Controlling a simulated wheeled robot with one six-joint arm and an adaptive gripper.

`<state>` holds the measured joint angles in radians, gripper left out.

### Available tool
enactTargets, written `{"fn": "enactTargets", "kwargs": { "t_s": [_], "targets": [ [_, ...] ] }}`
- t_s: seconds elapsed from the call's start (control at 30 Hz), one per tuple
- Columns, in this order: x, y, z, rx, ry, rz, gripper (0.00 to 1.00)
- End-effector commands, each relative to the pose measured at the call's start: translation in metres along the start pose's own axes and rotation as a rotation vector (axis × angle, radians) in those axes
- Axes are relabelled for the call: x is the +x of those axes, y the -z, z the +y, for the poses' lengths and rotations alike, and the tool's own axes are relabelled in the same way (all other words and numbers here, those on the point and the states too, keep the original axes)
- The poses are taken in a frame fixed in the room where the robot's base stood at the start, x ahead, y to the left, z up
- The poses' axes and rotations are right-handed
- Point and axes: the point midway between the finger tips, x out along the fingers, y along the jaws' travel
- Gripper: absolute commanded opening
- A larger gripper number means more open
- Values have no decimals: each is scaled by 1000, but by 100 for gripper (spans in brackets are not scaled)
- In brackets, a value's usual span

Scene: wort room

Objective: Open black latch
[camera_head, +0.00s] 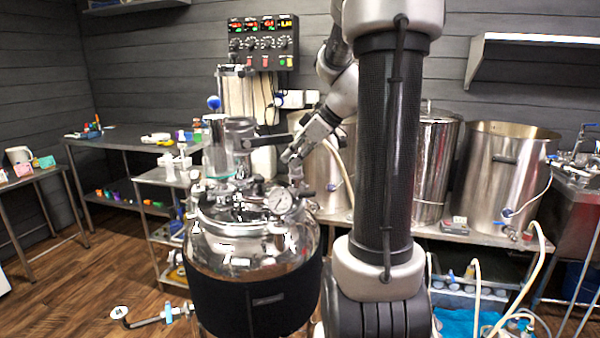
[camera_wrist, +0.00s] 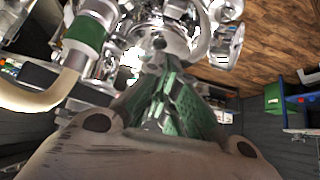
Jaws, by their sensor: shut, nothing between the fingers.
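The steel vessel (camera_head: 262,250) with a dark jacket stands in front of me, its lid crowded with fittings and a round gauge (camera_head: 279,201). My gripper (camera_head: 296,172) points down over the right side of the lid, just behind the gauge. In the wrist view my gripper's green-tinted fingers (camera_wrist: 163,58) are together, with nothing seen between them. Their tips are close to shiny lid fittings (camera_wrist: 165,38); contact cannot be told. I cannot clearly pick out the black latch among the dark parts on the lid, and the fingers hide part of that area.
A grey upright cylinder (camera_head: 240,133) rises from the lid left of my gripper. A pale hose (camera_wrist: 40,97) and a green-banded fitting (camera_wrist: 84,32) are close by in the wrist view. Steel kettles (camera_head: 497,175) stand behind at right. A shelved table (camera_head: 120,137) is at left.

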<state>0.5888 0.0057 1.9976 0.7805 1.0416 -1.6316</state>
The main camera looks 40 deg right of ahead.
Motion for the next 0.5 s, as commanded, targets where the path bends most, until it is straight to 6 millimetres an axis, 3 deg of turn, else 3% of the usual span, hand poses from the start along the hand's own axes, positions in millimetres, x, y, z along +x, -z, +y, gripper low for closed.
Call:
{"fn": "enactTargets", "kwargs": {
  "t_s": [0.2, 0.5],
  "targets": [
    [-50, -24, 1, 7, -5, -2, 0],
    [-87, -38, 0, 5, -2, -2, 0]
  ]
}}
